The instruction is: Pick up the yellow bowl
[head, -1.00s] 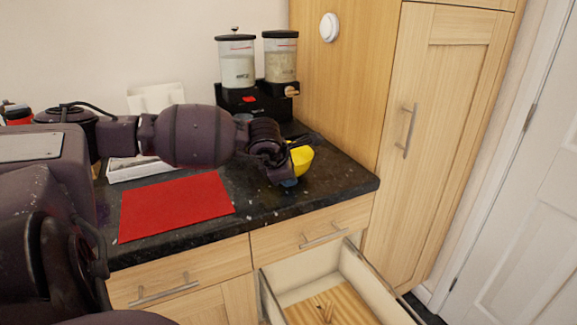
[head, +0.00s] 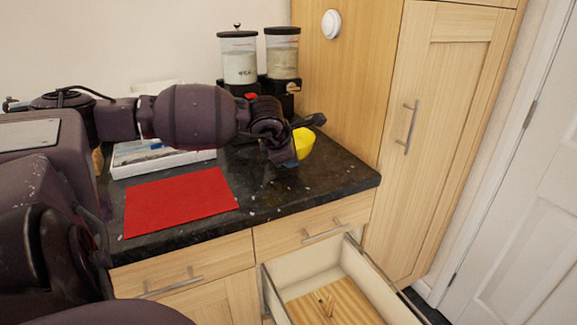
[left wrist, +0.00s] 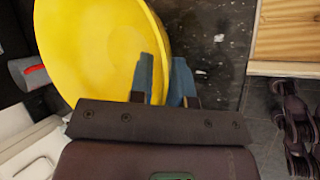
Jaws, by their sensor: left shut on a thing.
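The yellow bowl (head: 303,143) shows in the head view at the right end of the dark counter, partly hidden behind my left gripper (head: 285,150). In the left wrist view the bowl (left wrist: 95,50) fills the upper left, its inside facing the camera. My left gripper (left wrist: 162,80) has its two blue fingers close together at the bowl's right rim, one finger on each side of the wall. It is shut on the rim. In the head view the bowl looks tilted; its underside is hidden. My right gripper is not in view.
A red mat (head: 180,203) lies at the counter's front. A white tray (head: 150,166) is behind it. Two dispensers (head: 240,58) stand at the back. An open drawer (head: 335,290) juts out below the counter, and a tall wooden cupboard (head: 450,120) is at right.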

